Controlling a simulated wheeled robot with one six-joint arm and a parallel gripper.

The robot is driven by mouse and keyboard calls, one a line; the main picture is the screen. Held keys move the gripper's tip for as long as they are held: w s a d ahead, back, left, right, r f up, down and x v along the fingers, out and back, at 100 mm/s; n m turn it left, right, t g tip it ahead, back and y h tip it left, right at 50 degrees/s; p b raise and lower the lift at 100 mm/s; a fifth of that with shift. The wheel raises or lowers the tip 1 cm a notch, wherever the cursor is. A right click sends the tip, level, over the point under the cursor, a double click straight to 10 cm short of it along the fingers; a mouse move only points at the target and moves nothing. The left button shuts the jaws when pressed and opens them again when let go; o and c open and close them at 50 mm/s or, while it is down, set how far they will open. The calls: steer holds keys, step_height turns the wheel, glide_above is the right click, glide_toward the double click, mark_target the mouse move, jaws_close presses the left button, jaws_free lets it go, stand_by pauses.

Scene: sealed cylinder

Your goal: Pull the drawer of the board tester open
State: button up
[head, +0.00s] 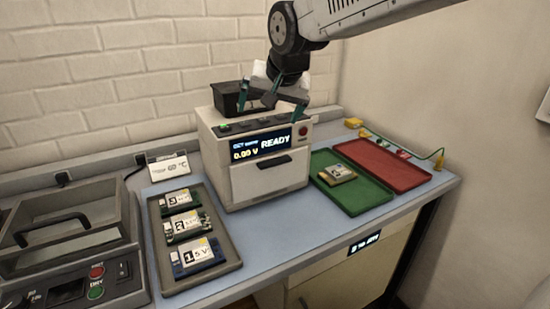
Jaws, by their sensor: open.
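The board tester (220,165) is a pale box on the blue bench mat in the head view. Its display reads 0.00 V and READY. The drawer (270,183) is the lower front panel with a dark handle (273,162). The panel sits flush with the front, so the drawer is shut. My gripper (272,108) is open above the top of the tester, its two fingers apart. It is higher than the handle and not touching it. Whether the fingertips touch the tester's top cannot be told.
A grey tray (215,268) with several numbered boards lies to the left. A green tray (350,200) with one board and an empty red tray (385,165) lie to the right. The mat (290,225) before the drawer is clear.

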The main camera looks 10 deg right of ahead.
mark_target(275, 161)
steer(key=f+n, duration=0.2)
steer(key=f, duration=0.1)
steer(key=d+f+n+g, duration=0.1)
steer(key=f+n, duration=0.1)
steer(key=f, duration=0.2)
steer(key=s+f+n+g, duration=0.1)
steer(key=f, duration=0.3)
steer(key=shift+s+d+f+n, duration=0.1)
steer(key=shift+d+f+n, duration=0.05)
steer(key=shift+n, duration=0.25)
